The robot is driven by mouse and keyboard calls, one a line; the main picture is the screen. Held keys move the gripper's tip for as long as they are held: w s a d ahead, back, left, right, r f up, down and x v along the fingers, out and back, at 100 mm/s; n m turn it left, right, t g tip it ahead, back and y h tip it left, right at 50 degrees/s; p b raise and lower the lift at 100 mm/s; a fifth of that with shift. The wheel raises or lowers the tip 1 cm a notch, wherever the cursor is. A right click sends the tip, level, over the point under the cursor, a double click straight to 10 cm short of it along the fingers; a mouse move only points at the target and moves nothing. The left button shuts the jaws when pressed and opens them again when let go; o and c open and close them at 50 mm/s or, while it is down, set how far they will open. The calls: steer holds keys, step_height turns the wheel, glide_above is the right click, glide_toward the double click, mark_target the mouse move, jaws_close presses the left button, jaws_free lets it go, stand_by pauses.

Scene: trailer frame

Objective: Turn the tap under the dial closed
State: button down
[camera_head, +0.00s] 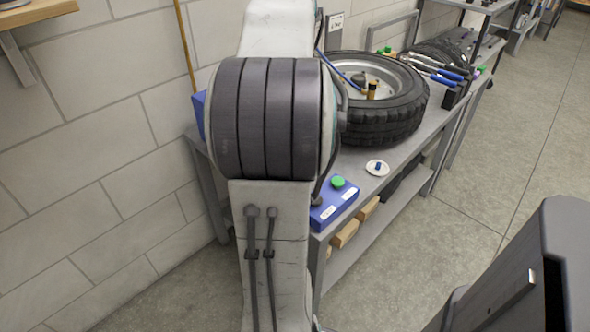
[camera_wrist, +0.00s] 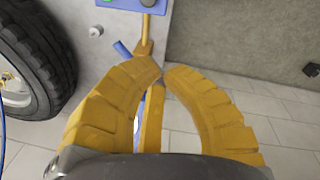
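My gripper (camera_wrist: 163,72) has thick yellow fingers, seen in the wrist view. The fingertips come together with almost no gap, and I see nothing clearly held. A yellow strip shows between the fingers; I cannot tell whether it is part of my gripper. Just beyond the fingertips is a yellow, brass-like fitting with a short blue handle (camera_wrist: 122,48), likely the tap, below a blue box (camera_wrist: 148,4). The handle lies tilted and looks apart from the fingers. No dial face can be made out. In the head view my arm hides the gripper and the tap.
The blue box (camera_head: 333,205), with a green button, sits at the bench's (camera_head: 408,160) near end. A tyre (camera_head: 385,118) lies behind it. A small white disc (camera_head: 377,168) with a blue piece is between them. Blue-handled tools (camera_head: 440,70) lie farther back. Open floor is at right.

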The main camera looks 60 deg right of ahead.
steer(key=w+d+f+m, duration=0.1)
steer(key=d+f+m, duration=0.1)
steer(key=f+m, duration=0.2)
steer(key=w+d+f+m+h+b, duration=0.1)
steer(key=d+f+m, duration=0.1)
steer(key=f+m, duration=0.3)
steer(key=w+d+f+m+b, duration=0.1)
steer(key=d+f+m, duration=0.1)
steer(key=f+m, duration=0.3)
step_height(320, 180, down, 2)
steer(key=shift+w+d+f+t+h, duration=0.1)
steer(key=shift+d+f+t+h, duration=0.05)
steer(key=shift+t+h, duration=0.2)
steer(key=shift+w+d+f, duration=0.1)
steer(key=shift+w+d, duration=0.1)
steer(key=shift+d, duration=0.25)
steer(key=shift+w+d+f, duration=0.1)
steer(key=shift+w+d, duration=0.1)
steer(key=shift+d, duration=0.2)
steer(key=shift+w+r, duration=0.1)
